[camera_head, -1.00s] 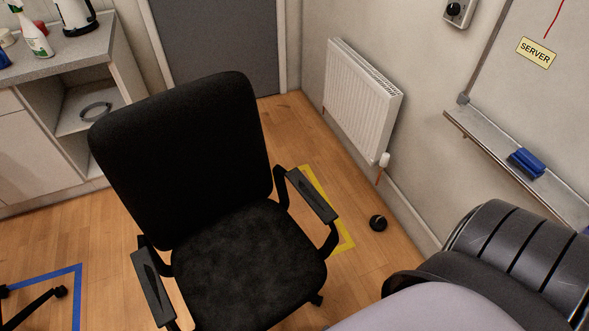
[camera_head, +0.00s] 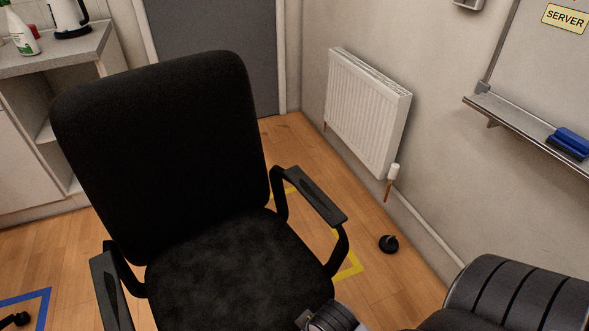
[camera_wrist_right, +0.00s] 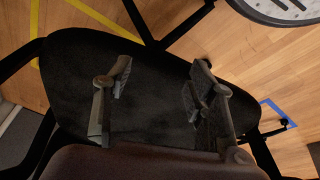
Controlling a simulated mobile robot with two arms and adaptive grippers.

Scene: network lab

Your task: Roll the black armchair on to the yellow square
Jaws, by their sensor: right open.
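The black armchair (camera_head: 165,150) stands upright in front of me, its backrest on the far side and its seat (camera_head: 245,260) toward me. The yellow square (camera_head: 347,267) is taped on the floor beyond its right-hand armrest (camera_head: 310,195); chair parts hide much of it. The wrist view shows yellow tape (camera_wrist_right: 100,15) beyond the seat (camera_wrist_right: 155,95). My right gripper (camera_wrist_right: 160,88) is open over the seat, with no chair part seen between its fingers; contact cannot be told. In the head view only a piece of my right arm shows at the bottom. My left gripper is out of view.
A white radiator (camera_head: 367,110) and a whiteboard ledge (camera_head: 525,130) line the right wall. A small black round object (camera_head: 388,244) lies on the floor near that wall. A counter (camera_head: 60,50) stands at left. Blue tape (camera_head: 40,300) marks the floor at lower left.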

